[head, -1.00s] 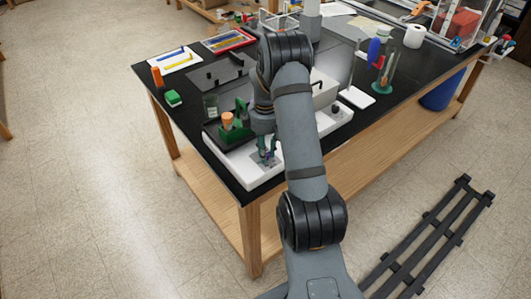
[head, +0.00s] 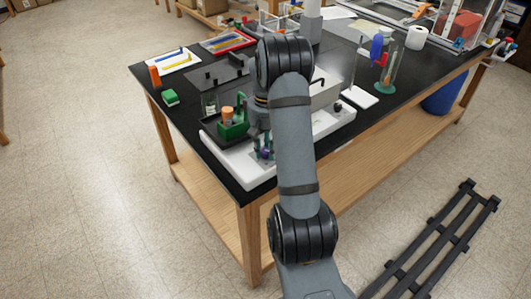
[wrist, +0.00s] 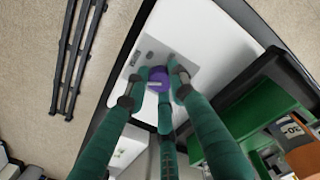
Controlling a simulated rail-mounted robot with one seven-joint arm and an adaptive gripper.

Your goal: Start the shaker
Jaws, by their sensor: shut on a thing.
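The shaker (head: 240,168) is a white low unit at the front corner of the black bench, with a dark platform behind its front panel. Its purple knob (wrist: 159,77) sits on a grey panel with small buttons. My gripper (wrist: 164,84) has green fingers closed around the knob. In the head view my gripper (head: 264,153) is over the shaker's front part, partly hidden by my arm. A green rack (head: 234,122) with an orange-capped item stands on the platform and shows at the right in the wrist view.
A glass beaker (head: 210,104) stands behind the shaker. A green block (head: 170,97) and an orange cylinder (head: 155,77) are at the left edge. A glass cylinder with a green base (head: 386,84) stands at the right. A dark slatted rack (head: 435,245) lies on the floor.

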